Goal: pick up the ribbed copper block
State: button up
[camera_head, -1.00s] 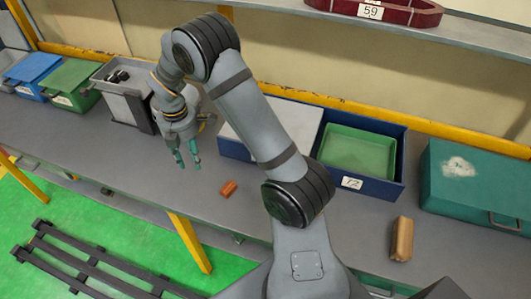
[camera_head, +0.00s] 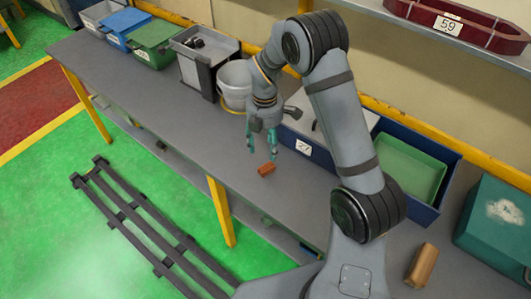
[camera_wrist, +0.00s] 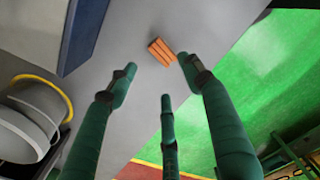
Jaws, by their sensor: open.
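The ribbed copper block (camera_head: 266,169) is small and orange-brown and lies on the grey workbench (camera_head: 180,115) near its front edge. In the wrist view the block (camera_wrist: 161,52) shows its ribs and lies beyond the fingertips, between the two outer ones. My gripper (camera_head: 275,146) has green fingers and hangs just above and behind the block in the head view. Its fingers are spread and empty in the wrist view (camera_wrist: 160,85). I see no contact with the block.
A longer tan-brown block (camera_head: 421,265) lies at the right. Behind my gripper stand a blue bin labelled 27 (camera_head: 303,147), a green tray (camera_head: 410,168) and a white bucket (camera_head: 235,82). A teal case (camera_head: 500,225) is at far right. The bench left of the block is clear.

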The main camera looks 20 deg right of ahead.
aim_at(265, 165)
jog(key=shift+o, duration=0.5)
notch_tip(265, 165, down, 9)
jog(key=shift+f+p, duration=0.2)
jog(key=shift+p, duration=0.9)
jog(key=shift+c, duration=1)
grip_shut()
